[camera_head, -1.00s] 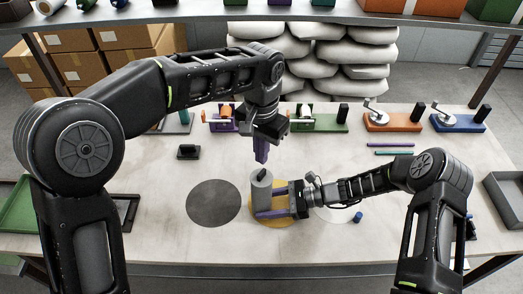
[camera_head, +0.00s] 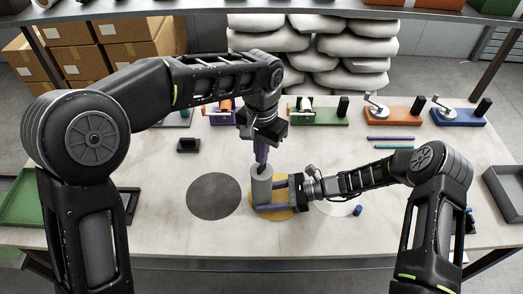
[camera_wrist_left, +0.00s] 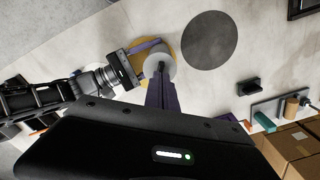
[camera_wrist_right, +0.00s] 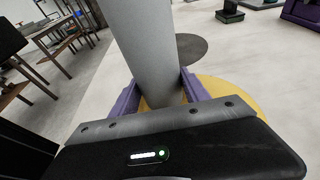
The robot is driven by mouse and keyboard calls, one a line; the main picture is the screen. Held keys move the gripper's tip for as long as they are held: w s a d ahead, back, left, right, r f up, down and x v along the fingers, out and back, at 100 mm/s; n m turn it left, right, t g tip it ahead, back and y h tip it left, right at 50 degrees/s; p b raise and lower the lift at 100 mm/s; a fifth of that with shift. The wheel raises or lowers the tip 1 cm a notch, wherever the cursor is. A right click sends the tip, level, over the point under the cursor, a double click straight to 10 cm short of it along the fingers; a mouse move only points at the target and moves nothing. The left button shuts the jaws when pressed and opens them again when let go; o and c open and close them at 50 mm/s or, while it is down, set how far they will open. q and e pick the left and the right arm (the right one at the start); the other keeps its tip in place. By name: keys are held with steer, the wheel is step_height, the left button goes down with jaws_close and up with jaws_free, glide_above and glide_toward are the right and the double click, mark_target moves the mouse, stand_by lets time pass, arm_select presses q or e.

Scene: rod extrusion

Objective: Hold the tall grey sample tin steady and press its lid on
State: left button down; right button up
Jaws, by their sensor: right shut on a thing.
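The tall grey sample tin (camera_head: 261,192) stands upright on a yellow disc (camera_head: 284,212). It also shows in the right wrist view (camera_wrist_right: 145,45). A dark knob sits at its top, seen in the left wrist view (camera_wrist_left: 161,66); how the lid is seated is hard to tell. My right gripper (camera_head: 268,196) is shut on the tin low on its body, with a purple finger on either side. My left gripper (camera_head: 261,165) points down right over the tin's top, its purple fingers together, at or touching the knob. The fingertips partly hide the lid.
A dark grey disc (camera_head: 213,196) lies left of the tin, and a small blue piece (camera_head: 357,210) lies to the right. Several fixtures, including a green one (camera_head: 318,115) and an orange one (camera_head: 392,115), line the back. A green tray (camera_head: 22,199) is at far left.

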arm_select(q)
steer(key=shift+f, duration=0.8)
steer(key=shift+r, duration=0.2)
step_height(320, 180, up, 7)
stand_by(0.9)
steer(key=shift+f, duration=0.15)
arm_select(e)
steer(key=o, duration=1.1)
steer(key=shift+c, duration=0.2)
steer(key=v, duration=1.2)
